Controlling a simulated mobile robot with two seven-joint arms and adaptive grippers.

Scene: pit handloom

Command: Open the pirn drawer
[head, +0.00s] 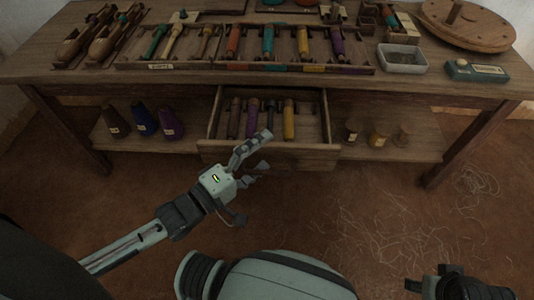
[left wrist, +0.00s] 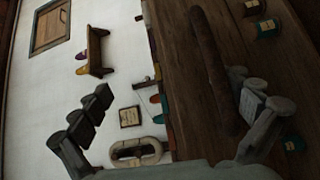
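The pirn drawer (head: 310,158) under the table stands pulled out toward me. Several pirns in dark, purple and yellow colours, one of them a yellow pirn (head: 289,120), lie in it. My left gripper (head: 262,152) is in front of the left part of the drawer front, with its fingers apart. In the left wrist view the open fingers (left wrist: 170,108) show nothing clasped. A dark rounded bar (left wrist: 212,65) lies beyond them on brown wood; I cannot tell what it is. No drawer handle shows clearly. My right gripper (head: 445,285) is low at the right edge, partly cut off, far from the drawer.
The wooden table (head: 85,88) carries a rack (head: 250,66) of coloured pirns, a grey tray (head: 402,59), a green box (head: 476,70) and a round wooden disc (head: 485,30). Cones (head: 143,120) stand on the lower shelf. Loose threads (head: 400,220) lie on the otherwise open floor.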

